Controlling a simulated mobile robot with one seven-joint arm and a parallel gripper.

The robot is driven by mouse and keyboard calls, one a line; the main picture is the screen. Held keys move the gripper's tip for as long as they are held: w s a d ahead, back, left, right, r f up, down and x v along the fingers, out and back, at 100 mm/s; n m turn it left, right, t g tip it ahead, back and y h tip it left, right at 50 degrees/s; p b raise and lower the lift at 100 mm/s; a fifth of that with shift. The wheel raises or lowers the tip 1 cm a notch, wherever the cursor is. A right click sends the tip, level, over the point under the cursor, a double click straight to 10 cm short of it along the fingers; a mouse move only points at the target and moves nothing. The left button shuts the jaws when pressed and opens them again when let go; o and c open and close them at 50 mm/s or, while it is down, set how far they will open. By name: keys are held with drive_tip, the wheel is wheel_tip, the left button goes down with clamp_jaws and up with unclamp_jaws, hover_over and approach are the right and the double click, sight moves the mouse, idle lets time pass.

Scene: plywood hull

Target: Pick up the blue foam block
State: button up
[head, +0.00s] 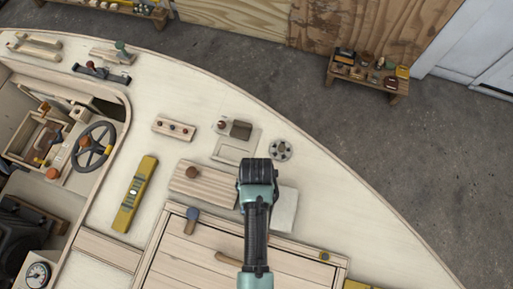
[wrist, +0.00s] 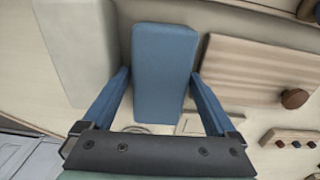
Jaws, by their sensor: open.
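The blue foam block (wrist: 164,72) is in the upper middle of the wrist view, a long box with its smooth top toward the camera. My gripper (wrist: 160,77) is open, with one blue finger on each side of the block. A gap shows between the block and the right finger. The left finger is very close to the block's side, and I cannot tell whether it touches. In the head view my gripper (head: 258,172) is over the pale deck, and its own arm hides the block and the fingertips.
A pale block (wrist: 75,45) stands close left of the left finger; it also shows in the head view (head: 285,210). A wooden board with a round knob (wrist: 250,68) lies to the right. A yellow spirit level (head: 134,195) and a steering wheel (head: 92,148) are farther left.

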drive_tip(key=shift+c, duration=0.3)
drive_tip(key=shift+r, duration=0.1)
drive_tip(key=c, duration=1.1)
